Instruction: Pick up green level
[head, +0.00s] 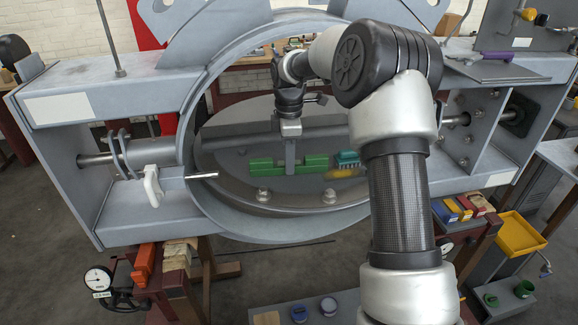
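The green level (265,167) is a long green bar, lying on the grey round disc (230,185) inside the big ring. My gripper (290,160) comes down from above at the bar's middle, and a grey finger overlaps the bar there. The other finger is hidden, so I cannot tell whether the fingers are closed on the bar or just around it. I see no clear gap between the bar and the disc.
A teal brush-like object (347,159) and a yellow object (343,174) lie just right of the bar, partly behind my arm. The ring's raised rim (215,215) curves around the disc. A shaft (203,176) points in from the left.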

